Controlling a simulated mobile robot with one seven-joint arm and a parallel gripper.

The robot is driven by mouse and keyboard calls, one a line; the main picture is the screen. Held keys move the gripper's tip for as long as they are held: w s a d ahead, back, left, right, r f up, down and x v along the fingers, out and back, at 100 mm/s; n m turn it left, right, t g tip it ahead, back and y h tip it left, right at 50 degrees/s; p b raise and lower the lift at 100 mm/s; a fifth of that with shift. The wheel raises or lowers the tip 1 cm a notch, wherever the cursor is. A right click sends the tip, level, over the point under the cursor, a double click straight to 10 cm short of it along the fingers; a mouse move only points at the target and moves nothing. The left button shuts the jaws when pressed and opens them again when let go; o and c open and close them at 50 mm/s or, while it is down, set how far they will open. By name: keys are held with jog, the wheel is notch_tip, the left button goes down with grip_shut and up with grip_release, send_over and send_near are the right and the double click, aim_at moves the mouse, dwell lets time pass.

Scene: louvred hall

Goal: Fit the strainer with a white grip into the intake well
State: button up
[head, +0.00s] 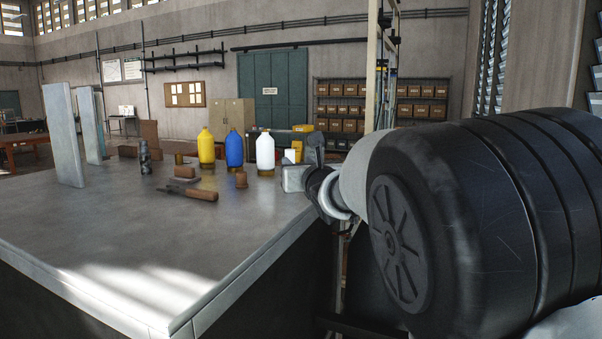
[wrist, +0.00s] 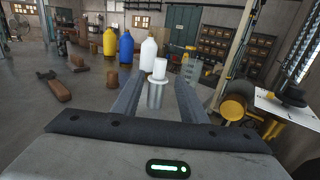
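The strainer stands upright in the wrist view, with a white grip (wrist: 160,68), a pale collar and a grey metal body (wrist: 155,96). My gripper (wrist: 158,88) has its two fingers spread, one on each side of the strainer, with a visible gap on both sides. In the head view my gripper (head: 293,178) is by the right edge of the grey table (head: 150,235). The white grip (head: 290,156) shows just above it there, and the lower part is hidden. I cannot make out the intake well in either view.
Yellow (head: 206,149), blue (head: 234,150) and white (head: 265,152) bottles stand left of my gripper. A wooden-handled tool (head: 195,191), brown blocks and a dark cylinder (head: 145,157) lie or stand further left. Upright grey panels (head: 63,135) stand at the far left. The table's front is clear.

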jog(key=s+d+f+m+g+h, duration=0.2)
jog(key=s+d+f+m, duration=0.1)
jog(key=s+d+m, duration=0.5)
jog(key=s+d+f+m+g+h, duration=0.2)
jog(key=s+d+f+m, duration=0.2)
jog(key=s+d+m, duration=0.45)
jog(key=s+d+f+m+g, duration=0.1)
jog(key=s+f+m+g, duration=0.2)
jog(key=s+f+m, duration=0.3)
jog(key=s+d+f+m+g+h, duration=0.1)
jog(key=s+f+m+g, duration=0.3)
jog(key=s+m, duration=1.3)
jog(key=s+d+f, duration=0.1)
jog(key=s+f, duration=0.2)
jog(key=shift+s+g+h, duration=0.25)
jog(key=shift+g+h, duration=0.05)
